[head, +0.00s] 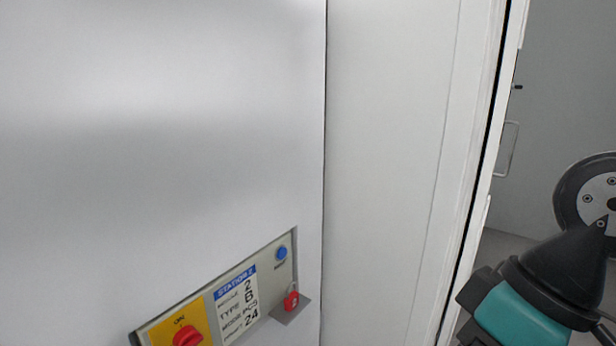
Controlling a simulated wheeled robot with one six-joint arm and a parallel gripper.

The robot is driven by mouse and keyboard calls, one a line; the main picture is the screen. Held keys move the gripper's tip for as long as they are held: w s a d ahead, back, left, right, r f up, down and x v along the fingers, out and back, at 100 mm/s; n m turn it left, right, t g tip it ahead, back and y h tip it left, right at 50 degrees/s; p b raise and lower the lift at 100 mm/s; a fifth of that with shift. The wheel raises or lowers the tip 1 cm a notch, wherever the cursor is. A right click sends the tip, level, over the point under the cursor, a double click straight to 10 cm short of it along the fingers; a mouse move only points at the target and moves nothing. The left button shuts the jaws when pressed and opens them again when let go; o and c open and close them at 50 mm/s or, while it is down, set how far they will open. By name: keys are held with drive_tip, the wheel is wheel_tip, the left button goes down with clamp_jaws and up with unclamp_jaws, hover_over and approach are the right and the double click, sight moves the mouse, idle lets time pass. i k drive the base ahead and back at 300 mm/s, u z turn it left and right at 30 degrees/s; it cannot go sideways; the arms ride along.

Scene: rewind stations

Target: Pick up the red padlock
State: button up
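The red padlock (291,301) is small and sits on a little grey ledge (290,311) at the lower right corner of the station panel (205,306), low in the head view. Nothing covers it. Part of my arm, teal and black, shows at the lower right, well to the right of the padlock. My gripper's fingers are not in the picture.
The panel carries a red rotary switch (187,337) on a yellow plate, a label marked STATION 2 (237,301) and a blue button (282,252). White cabinet walls fill the left and middle. An open gap with a grey wall (560,80) lies at right.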

sight(291, 300)
drive_tip(key=z, duration=1.55)
drive_tip(key=i, duration=1.6)
drive_tip(key=u, duration=4.4)
